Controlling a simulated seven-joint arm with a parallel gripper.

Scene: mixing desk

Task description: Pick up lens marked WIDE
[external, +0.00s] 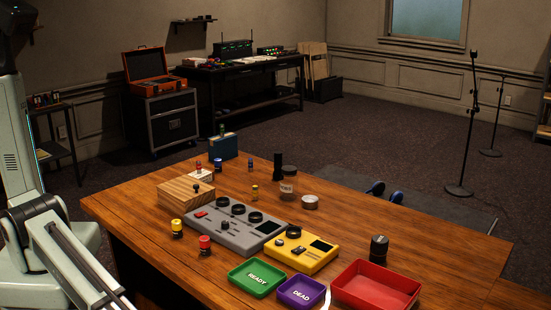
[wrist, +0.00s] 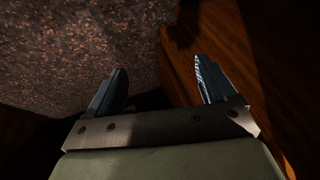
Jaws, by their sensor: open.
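No marking that reads WIDE is legible. Several dark cylinders on the wooden desk could be lenses. A short black cylinder (external: 379,248) stands upright near the right front, behind the red tray. A wider dark cylinder (external: 288,188) with a pale band stands at the back middle, with a tall thin black one (external: 278,166) behind it. My gripper (wrist: 160,66) is open and empty in the wrist view, over the desk edge and the speckled floor. It is out of the external view, where only my arm shows at the left, apart from these cylinders.
The desk (external: 130,215) holds a grey mixer (external: 205,228), a yellow device (external: 318,262), a wooden block (external: 172,196) and a silver tin (external: 310,202). Green (external: 236,285), purple (external: 284,295) and red (external: 345,272) trays line the front. Small yellow and red-topped jars stand at the left front.

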